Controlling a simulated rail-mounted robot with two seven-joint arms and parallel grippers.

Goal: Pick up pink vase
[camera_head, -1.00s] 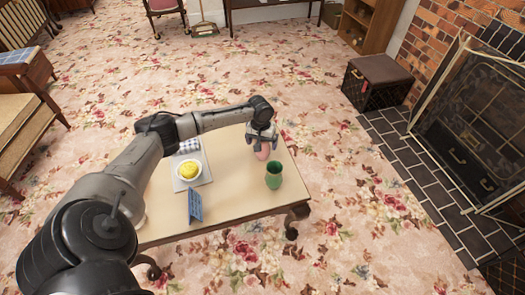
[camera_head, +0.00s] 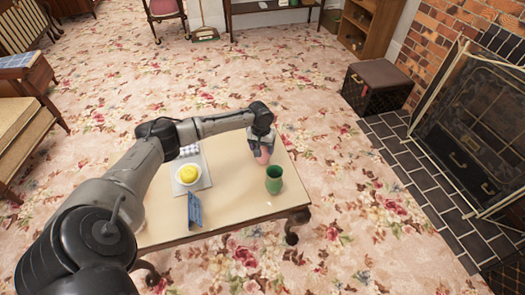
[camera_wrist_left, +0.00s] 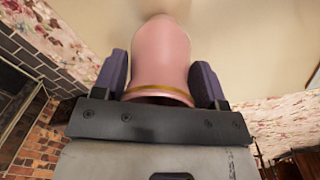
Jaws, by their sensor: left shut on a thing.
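The pink vase (camera_head: 263,156) is at the far right part of the low table (camera_head: 235,203) in the head view, partly hidden by my left gripper (camera_head: 262,146). In the left wrist view the pink vase (camera_wrist_left: 160,60) fills the space between the two purple-grey fingers of my left gripper (camera_wrist_left: 160,78), one on each side, and a gold band shows near its rim. The gripper is shut on the vase from above. I cannot tell whether its base touches the tabletop. My right gripper is not in view.
A green vase (camera_head: 274,179) stands close to the pink one, nearer to me. A yellow thing in a white bowl (camera_head: 188,185) sits on a grey tray (camera_head: 206,180). A small blue upright object (camera_head: 194,210) stands near the front. A dark ottoman (camera_head: 378,86) is beyond the table.

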